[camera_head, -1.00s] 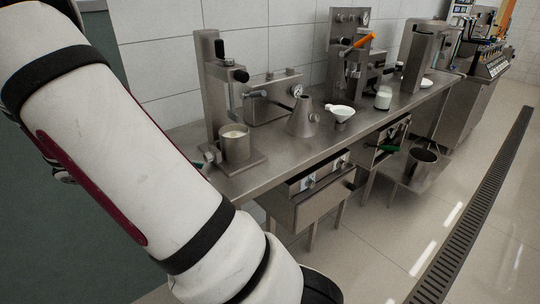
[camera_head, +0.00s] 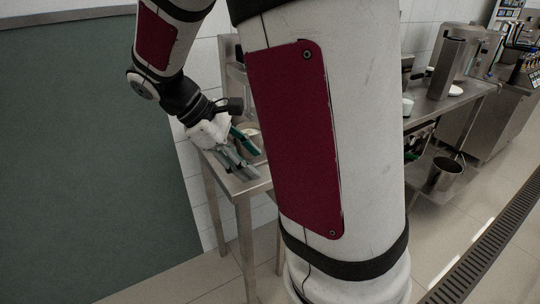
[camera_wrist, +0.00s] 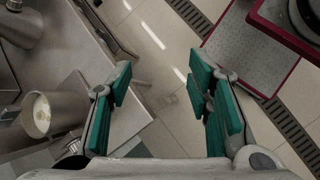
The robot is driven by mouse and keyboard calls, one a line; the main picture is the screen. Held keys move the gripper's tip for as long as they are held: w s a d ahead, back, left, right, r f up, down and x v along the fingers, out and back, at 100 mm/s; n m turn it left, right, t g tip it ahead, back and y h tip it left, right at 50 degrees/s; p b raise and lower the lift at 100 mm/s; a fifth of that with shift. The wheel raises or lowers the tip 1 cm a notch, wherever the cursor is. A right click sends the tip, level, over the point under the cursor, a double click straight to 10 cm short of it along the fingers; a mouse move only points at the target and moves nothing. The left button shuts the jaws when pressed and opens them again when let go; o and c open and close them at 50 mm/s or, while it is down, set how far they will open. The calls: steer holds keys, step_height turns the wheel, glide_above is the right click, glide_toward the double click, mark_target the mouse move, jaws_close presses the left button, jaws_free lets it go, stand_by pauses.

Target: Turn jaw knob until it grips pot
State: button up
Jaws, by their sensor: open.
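My gripper (camera_wrist: 162,85) is open and empty, with green pads on both fingers. In the head view my gripper (camera_head: 238,155) is over the left end of the steel table. The metal pot (camera_wrist: 68,106), with pale contents, is in the wrist view to the left of my left finger, apart from the pads. The jaw knob cannot be clearly made out; small metal parts beside the pot are partly hidden by my left finger.
The steel table (camera_head: 237,188) ends at the left, with a green wall panel (camera_head: 80,150) beyond. My arm blocks the middle of the head view. A bucket (camera_head: 445,172) stands on a low shelf at the right. The tiled floor in front is clear.

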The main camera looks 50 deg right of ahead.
steer(key=shift+s+r, duration=0.5)
steer(key=shift+s, duration=0.25)
steer(key=w+a+f+n+h+b, duration=0.25)
steer(key=w+f+h, duration=0.2)
steer(key=w, duration=0.55)
steer(key=w+a+f+n+h+b, duration=0.1)
steer(key=w+f+n+h+b, duration=0.3)
steer(key=w, duration=0.5)
steer(key=w+a+f+n+h+b, duration=0.1)
steer(key=w+f+n+h+b, duration=0.25)
steer(key=w+f, duration=0.45)
steer(key=shift+g+y, duration=0.3)
steer(key=x, duration=0.4)
steer(key=w+r+x, duration=0.1)
steer(key=x, duration=0.8)
steer(key=shift+w+d+r+b, duration=0.2)
steer(key=shift+w+r+b, duration=0.05)
steer(key=shift+w+b, duration=0.15)
steer(key=shift+c, duration=0.6)
jaws_close()
